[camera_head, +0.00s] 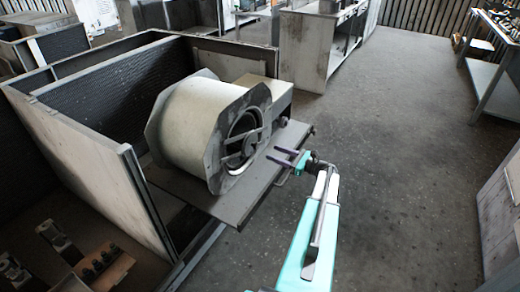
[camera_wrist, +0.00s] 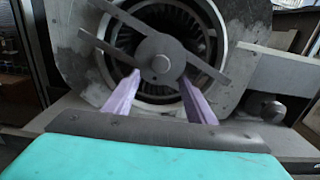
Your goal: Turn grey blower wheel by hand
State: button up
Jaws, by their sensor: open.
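The grey blower wheel (camera_wrist: 183,77) is a finned ring inside the round inlet of the pale blower housing (camera_head: 193,115). In the head view the wheel (camera_head: 243,124) shows only partly, behind a dark bracket. That bracket (camera_wrist: 112,49) with its round hub (camera_wrist: 160,62) crosses the inlet and hides the wheel's middle. My gripper (camera_head: 279,154) is open and empty, in front of the inlet. In the wrist view the two purple fingers of my gripper (camera_wrist: 165,82) point at the inlet, one on each side of the hub. I cannot tell whether they touch anything.
The housing stands on a grey shelf (camera_head: 233,204) inside an open-topped cabinet (camera_head: 95,172). A pale box (camera_head: 270,95) sits right of the housing, and a round knob (camera_wrist: 272,111) projects at the right. The floor (camera_head: 400,150) to the right is clear.

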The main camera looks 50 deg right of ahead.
aim_at(257, 148)
jog(key=x, duration=0.8)
jog(key=shift+w+p, duration=0.2)
jog(key=shift+p, duration=0.2)
grip_shut()
jog(key=shift+a, duration=0.65)
jog(key=shift+d+f, duration=0.1)
jog(key=shift+d, duration=0.2)
jog(key=shift+w, duration=0.1)
